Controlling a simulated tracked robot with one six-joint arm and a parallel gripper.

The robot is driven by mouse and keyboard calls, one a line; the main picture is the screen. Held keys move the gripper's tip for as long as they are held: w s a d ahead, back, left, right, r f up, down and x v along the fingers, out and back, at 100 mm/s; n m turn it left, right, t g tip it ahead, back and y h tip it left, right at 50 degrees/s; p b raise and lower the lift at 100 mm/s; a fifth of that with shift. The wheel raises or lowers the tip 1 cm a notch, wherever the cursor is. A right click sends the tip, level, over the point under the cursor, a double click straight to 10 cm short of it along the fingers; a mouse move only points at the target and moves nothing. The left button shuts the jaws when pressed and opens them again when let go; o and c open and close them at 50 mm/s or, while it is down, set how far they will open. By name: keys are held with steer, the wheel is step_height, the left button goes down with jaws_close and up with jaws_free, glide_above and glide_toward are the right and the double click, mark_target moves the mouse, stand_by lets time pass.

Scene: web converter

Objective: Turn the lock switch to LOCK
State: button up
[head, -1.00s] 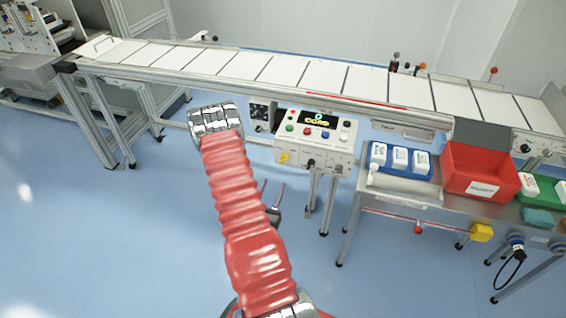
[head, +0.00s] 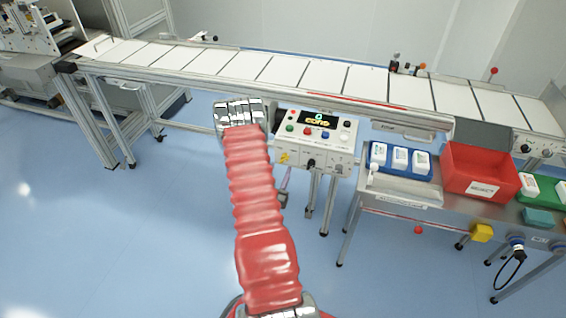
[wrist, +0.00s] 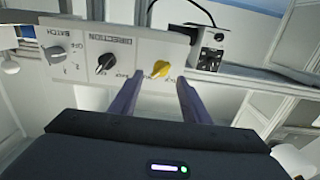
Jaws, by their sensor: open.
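In the head view my red-sleeved arm hides most of the gripper.
A black DIRECTION knob (wrist: 103,63) and a grey BATCH knob (wrist: 55,51) sit beside the yellow switch. A black socket unit (wrist: 208,58) is on its other side. A red bin (head: 480,170) and blue tray (head: 402,172) stand on the bench at right.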

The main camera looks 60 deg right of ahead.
mark_target(283, 162)
steer(key=shift+w+d, duration=0.2)
steer(key=shift+d, duration=1.15)
steer(key=shift+w+d, duration=0.2)
steer(key=shift+d, duration=1.15)
